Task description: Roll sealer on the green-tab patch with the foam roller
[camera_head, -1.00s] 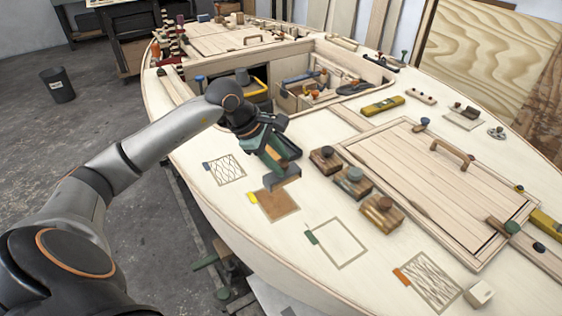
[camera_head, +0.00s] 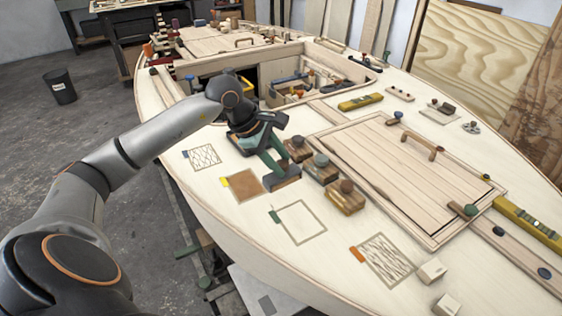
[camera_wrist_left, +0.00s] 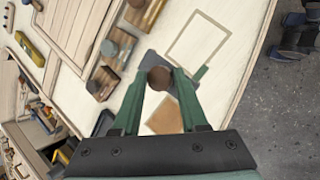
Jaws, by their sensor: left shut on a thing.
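The green-tab patch (camera_head: 322,234) is a blank outlined square on the pale deck, with a green tab (camera_head: 274,216) at its left corner. It also shows in the wrist view (camera_wrist_left: 199,41). My left gripper (camera_head: 277,167) is shut on a tool with a round brown handle end (camera_wrist_left: 160,78) and a grey head (camera_head: 283,183), which looks like the foam roller. The grey head hangs just beyond the patch's far edge, between it and the yellow-tab patch. I cannot tell whether it touches the deck. The fingers hide part of the tool. My right gripper is not in view.
A brown yellow-tab patch (camera_head: 243,186), a blue-tab patch (camera_head: 204,157) and an orange-tab patch (camera_head: 386,260) lie in the same row. Wooden blocks with knobs (camera_head: 345,197) stand close right of the gripper.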

